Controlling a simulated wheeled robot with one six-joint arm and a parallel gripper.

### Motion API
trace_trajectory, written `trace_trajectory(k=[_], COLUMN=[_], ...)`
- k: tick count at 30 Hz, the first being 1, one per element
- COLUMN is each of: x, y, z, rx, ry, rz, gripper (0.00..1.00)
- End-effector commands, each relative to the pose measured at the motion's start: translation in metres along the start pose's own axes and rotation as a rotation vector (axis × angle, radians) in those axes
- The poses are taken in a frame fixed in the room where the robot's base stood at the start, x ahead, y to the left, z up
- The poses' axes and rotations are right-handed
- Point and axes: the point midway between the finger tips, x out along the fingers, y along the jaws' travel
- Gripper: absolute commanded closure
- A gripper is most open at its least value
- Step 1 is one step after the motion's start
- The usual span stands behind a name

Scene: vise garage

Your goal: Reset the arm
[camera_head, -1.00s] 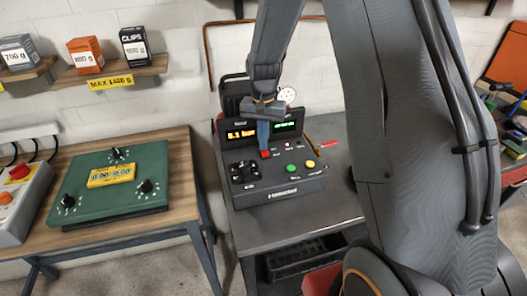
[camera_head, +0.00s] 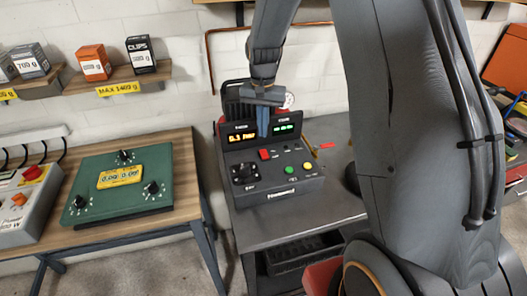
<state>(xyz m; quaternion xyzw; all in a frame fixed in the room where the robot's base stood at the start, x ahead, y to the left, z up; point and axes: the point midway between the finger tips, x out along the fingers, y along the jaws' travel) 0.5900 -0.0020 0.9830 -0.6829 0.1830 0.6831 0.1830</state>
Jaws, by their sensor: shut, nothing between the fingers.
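My gripper (camera_head: 263,130) hangs from my arm, pointing down in front of the displays of a black control box. Its blue fingers are together with nothing visible between them. The control box (camera_head: 285,192) stands on a dark grey table. It has an orange display and a green display, a red switch (camera_head: 265,154), a black knob (camera_head: 244,174), a green button and a yellow button. The fingertips appear a little above the red switch in the picture. I cannot tell how far they are from the panel.
A wooden table (camera_head: 120,230) at left carries a green panel (camera_head: 117,190) with black knobs and a yellow display. A grey box with a red switch (camera_head: 33,172) stands beside it. Wall shelves above hold small boxes. My arm covers much of the right side.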

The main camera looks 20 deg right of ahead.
Motion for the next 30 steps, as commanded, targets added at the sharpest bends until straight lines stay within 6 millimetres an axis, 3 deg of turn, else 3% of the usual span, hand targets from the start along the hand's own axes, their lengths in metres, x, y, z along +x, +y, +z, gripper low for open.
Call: trace_trajectory(k=[13,17,23,30], x=[-0.001,-0.005,-0.016,-0.020], y=[0.000,0.005,0.030,0.069], z=[0.000,0.009,0.053,0.121], rx=[-0.002,-0.029,-0.155,-0.340], ry=[0.001,0.008,0.036,0.080], rz=[0.000,-0.005,-0.018,-0.031], gripper=[1.00,1.00,1.00,1.00])
